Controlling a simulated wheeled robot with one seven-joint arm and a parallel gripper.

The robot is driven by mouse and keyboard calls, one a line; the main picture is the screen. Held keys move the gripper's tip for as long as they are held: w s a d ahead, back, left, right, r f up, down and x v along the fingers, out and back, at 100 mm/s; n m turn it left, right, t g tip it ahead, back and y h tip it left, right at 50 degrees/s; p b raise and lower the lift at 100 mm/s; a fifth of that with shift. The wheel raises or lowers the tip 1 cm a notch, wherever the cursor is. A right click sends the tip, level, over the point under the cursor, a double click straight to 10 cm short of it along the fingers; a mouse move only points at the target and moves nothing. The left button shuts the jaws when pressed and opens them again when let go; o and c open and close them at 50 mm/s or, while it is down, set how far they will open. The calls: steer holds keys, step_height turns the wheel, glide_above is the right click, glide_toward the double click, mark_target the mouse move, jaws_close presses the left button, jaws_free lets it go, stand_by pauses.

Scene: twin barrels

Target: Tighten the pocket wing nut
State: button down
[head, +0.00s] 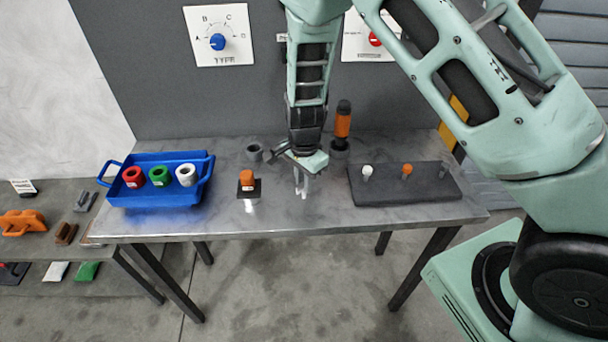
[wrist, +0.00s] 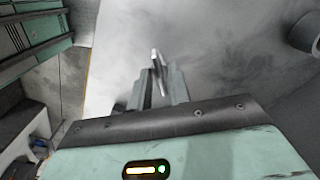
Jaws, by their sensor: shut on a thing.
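My gripper (head: 302,188) points down over the middle of the grey table, between the orange piece on its dark base and the dark board. In the wrist view its fingers (wrist: 160,84) are shut on a thin light-grey piece (wrist: 155,57), which stands out past the fingertips. The piece is too small to name, and I cannot tell whether it touches the table. I cannot make out a wing nut or a pocket for certain in either view.
A blue tray (head: 112,190) with red, green and white cups stands left. An orange piece (head: 247,176) sits on a dark base. A dark cup (head: 254,152) and an orange-and-black tool (head: 343,122) stand behind. A dark board (head: 425,185) with pegs lies right. The front edge is clear.

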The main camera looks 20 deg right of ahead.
steer(key=m, duration=0.1)
steer(key=m+p, duration=0.1)
steer(key=m, duration=0.1)
steer(key=m+p, duration=0.1)
steer(key=shift+w+r+m, duration=0.2)
steer(key=shift+r+m, duration=0.1)
steer(key=shift+f+m+p, duration=0.1)
steer(key=shift+m+p, duration=0.85)
steer(key=shift+m, duration=0.65)
steer(key=c, duration=1.6)
jaws_free()
steer(key=shift+o, duration=0.2)
steer(key=shift+f, duration=0.1)
steer(key=shift+s, duration=0.1)
step_height(320, 180, up, 18)
steer(key=b, duration=0.1)
steer(key=shift+f+b, duration=0.25)
steer(key=shift+b, duration=0.05)
